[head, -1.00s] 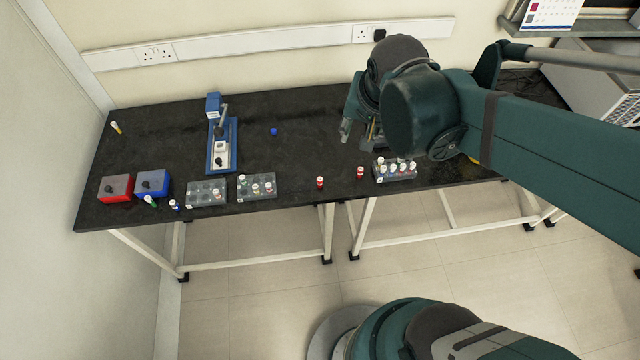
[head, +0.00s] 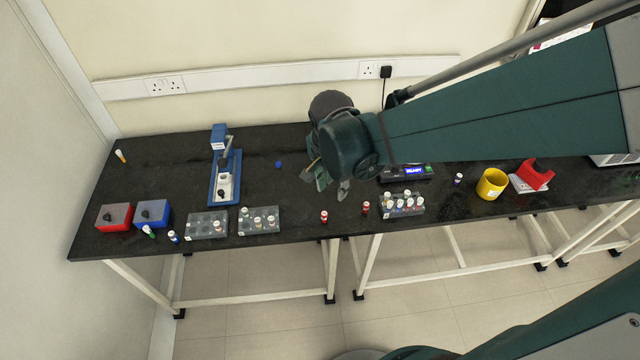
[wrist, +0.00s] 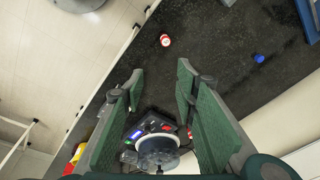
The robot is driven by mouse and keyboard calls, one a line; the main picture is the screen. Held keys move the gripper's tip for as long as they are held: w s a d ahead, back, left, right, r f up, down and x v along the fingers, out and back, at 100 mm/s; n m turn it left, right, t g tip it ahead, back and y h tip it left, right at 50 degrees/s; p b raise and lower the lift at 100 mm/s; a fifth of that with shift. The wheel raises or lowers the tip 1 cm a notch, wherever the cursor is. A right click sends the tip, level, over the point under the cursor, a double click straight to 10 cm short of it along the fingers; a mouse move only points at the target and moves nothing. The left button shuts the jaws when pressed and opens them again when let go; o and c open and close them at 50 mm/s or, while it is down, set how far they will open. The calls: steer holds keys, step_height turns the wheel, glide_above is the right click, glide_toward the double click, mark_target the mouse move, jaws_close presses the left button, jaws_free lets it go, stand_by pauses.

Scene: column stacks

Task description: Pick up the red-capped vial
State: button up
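Two small red-and-white vials stand upright near the front edge of the black bench, one left (head: 324,216) and one right (head: 365,208). At this size I cannot tell cap from body. My gripper (head: 327,184) is above the bench, behind and near the left vial, pointing downward. In the wrist view my gripper (wrist: 160,72) has its two green fingers wide apart with nothing held between them. One red-and-white vial (wrist: 165,40) lies beyond the fingertips there, apart from them.
A blue stand (head: 225,178) is left, with a small blue object (head: 278,165) between. A dark display device (head: 405,173) and yellow cup (head: 491,184) are right.

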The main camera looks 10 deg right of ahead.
mark_target(324, 214)
steer(key=w+a+f+m+g+b, duration=0.1)
steer(key=a+f+m, duration=0.1)
steer(key=f, duration=0.6)
steer(key=shift+a+f+m+h+b, duration=0.2)
steer(key=shift+a+m+h+b, duration=0.15)
steer(key=shift+a, duration=0.35)
steer(key=shift+w+d+f, duration=0.1)
steer(key=shift+d+f, duration=0.05)
steer(key=shift+f, duration=1.1)
steer(key=shift+w+d+f+b, duration=0.15)
steer(key=shift+f+b, duration=0.15)
steer(key=shift+f, duration=0.55)
steer(key=shift+s+d+f+b, duration=0.15)
steer(key=shift+f+b, duration=0.15)
steer(key=shift+f, duration=0.6)
steer(key=shift+w+d+f+b, duration=0.15)
steer(key=shift+f+b, duration=0.15)
steer(key=shift+f, duration=0.55)
steer(key=shift+c, duration=0.6)
steer(key=c, duration=0.7)
